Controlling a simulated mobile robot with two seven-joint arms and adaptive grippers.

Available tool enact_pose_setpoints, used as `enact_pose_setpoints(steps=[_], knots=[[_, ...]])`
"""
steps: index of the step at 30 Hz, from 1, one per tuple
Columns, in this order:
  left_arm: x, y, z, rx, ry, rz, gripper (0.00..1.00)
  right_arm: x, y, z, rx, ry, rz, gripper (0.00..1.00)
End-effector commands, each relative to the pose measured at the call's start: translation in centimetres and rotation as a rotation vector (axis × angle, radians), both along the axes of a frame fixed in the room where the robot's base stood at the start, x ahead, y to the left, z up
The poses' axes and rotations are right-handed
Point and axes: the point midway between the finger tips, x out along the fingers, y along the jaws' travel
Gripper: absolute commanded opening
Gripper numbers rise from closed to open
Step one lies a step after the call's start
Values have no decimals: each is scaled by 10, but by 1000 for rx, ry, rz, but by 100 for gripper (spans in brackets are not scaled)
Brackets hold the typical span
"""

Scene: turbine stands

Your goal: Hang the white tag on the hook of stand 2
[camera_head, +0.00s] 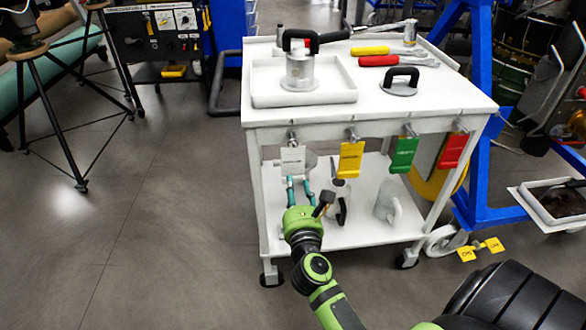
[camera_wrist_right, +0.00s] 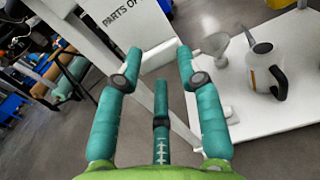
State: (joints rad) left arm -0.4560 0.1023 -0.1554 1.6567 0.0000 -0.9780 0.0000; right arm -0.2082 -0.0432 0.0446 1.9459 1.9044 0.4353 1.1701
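The white tag (camera_head: 292,160) hangs from the leftmost hook on the front edge of the white cart. A white panel with large dark lettering (camera_wrist_right: 122,20), apparently this tag, fills the top middle of the right wrist view. My right gripper (camera_head: 298,180) has its teal fingers just below the tag in the head view. Its fingertips (camera_wrist_right: 159,52) are spread apart with nothing held between them. Whether a finger touches the tag cannot be told. My left gripper is not in view. I cannot identify stand 2 or its hook.
The cart top (camera_head: 430,95) carries a tray (camera_head: 265,100), a suction-cup handle (camera_head: 400,82) and tools. Yellow (camera_head: 350,160), green (camera_head: 404,155) and red tags (camera_head: 452,150) hang to the right. A blue frame (camera_head: 484,120) stands at right.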

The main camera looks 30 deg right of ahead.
Motion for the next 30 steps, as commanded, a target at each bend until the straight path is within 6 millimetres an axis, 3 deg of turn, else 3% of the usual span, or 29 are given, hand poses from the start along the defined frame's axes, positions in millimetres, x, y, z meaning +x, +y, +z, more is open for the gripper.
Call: enact_pose_setpoints(steps=[5, 30], knots=[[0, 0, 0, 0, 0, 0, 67, -2, 1, 0, 0, 0, 0, 37], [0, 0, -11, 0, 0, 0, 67, -60, 30, -1, 0, 1, 0, 37]])
